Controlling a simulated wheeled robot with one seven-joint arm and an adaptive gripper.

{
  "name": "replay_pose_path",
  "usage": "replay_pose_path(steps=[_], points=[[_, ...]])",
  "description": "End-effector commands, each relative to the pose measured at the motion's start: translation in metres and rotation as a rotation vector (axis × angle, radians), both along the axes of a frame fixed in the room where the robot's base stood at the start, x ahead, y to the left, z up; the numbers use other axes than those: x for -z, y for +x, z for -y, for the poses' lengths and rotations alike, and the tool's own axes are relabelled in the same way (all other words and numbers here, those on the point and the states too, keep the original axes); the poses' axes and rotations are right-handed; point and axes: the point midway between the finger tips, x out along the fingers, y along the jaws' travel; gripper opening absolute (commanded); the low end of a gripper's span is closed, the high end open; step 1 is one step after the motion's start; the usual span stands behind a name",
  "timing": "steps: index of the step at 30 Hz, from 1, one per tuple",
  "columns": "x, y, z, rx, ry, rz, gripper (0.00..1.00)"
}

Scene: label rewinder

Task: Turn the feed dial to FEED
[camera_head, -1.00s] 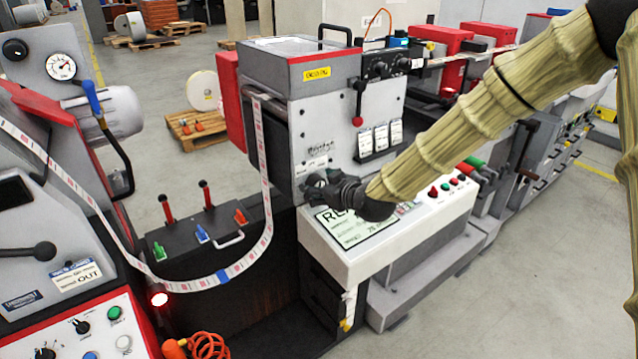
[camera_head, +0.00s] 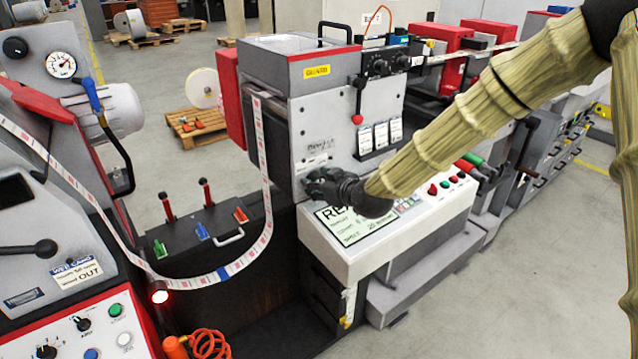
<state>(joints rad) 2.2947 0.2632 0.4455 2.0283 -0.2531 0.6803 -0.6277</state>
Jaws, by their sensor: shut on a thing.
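The rewinder's grey upright front (camera_head: 330,128) stands at the middle of the head view. My gripper (camera_head: 314,182) is at its lower left part, just below a small white plate (camera_head: 313,163). The gripper is shut on a small dark part there, which I take to be the feed dial. My fingers cover nearly all of it, so its pointer and markings cannot be read. My arm reaches in from the upper right.
A printed label strip (camera_head: 266,190) hangs in a loop to the left. Grey floor is free at right.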

Motion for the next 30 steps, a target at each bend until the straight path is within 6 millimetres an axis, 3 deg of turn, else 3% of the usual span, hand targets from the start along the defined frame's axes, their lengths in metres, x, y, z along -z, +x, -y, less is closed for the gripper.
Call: replay_pose_path(steps=[30], points=[[0.0027,0.0048,0.0064,0.003,0.504,-0.361,0.22]])
